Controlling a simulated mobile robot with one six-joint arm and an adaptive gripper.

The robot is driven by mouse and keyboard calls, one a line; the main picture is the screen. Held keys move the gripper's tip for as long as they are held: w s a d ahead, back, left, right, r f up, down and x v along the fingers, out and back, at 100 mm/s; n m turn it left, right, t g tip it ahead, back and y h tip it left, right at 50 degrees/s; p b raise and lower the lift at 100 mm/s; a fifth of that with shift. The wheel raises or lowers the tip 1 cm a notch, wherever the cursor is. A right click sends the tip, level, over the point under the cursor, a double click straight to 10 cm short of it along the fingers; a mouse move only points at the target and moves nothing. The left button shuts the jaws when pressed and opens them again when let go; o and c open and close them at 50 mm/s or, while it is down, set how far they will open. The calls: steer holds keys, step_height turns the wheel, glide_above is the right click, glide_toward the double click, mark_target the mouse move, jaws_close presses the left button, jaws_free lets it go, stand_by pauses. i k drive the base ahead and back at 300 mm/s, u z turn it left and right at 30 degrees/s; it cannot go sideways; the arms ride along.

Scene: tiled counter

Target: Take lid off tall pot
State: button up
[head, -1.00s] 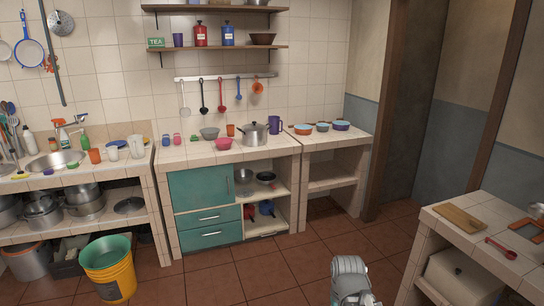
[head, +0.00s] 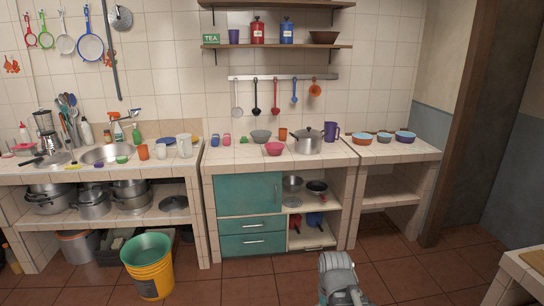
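A silver pot (head: 308,145) with a dark-knobbed lid (head: 309,133) stands upright on the right part of the middle tiled counter. The lid sits on the pot's rim. More metal pots (head: 92,206) stand on the shelf under the left sink counter; their lids are hard to make out. Part of my arm shows at the bottom centre of the head view, on the near side of the counter and well away from the pot. My gripper itself is not in view.
A pink bowl (head: 274,149), a grey bowl (head: 261,136), an orange cup (head: 283,134) and a purple pitcher (head: 331,131) stand around the pot. Several bowls (head: 384,137) sit on the right counter. A yellow bucket (head: 149,272) stands on the floor at left. The floor before the cabinet is clear.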

mark_target(308, 133)
steer(key=u, duration=0.35)
steer(key=i, duration=2.25)
steer(key=z, duration=0.45)
steer(key=i, duration=0.75)
steer(key=z, duration=0.5)
steer(key=i, duration=0.65)
steer(key=z, duration=0.35)
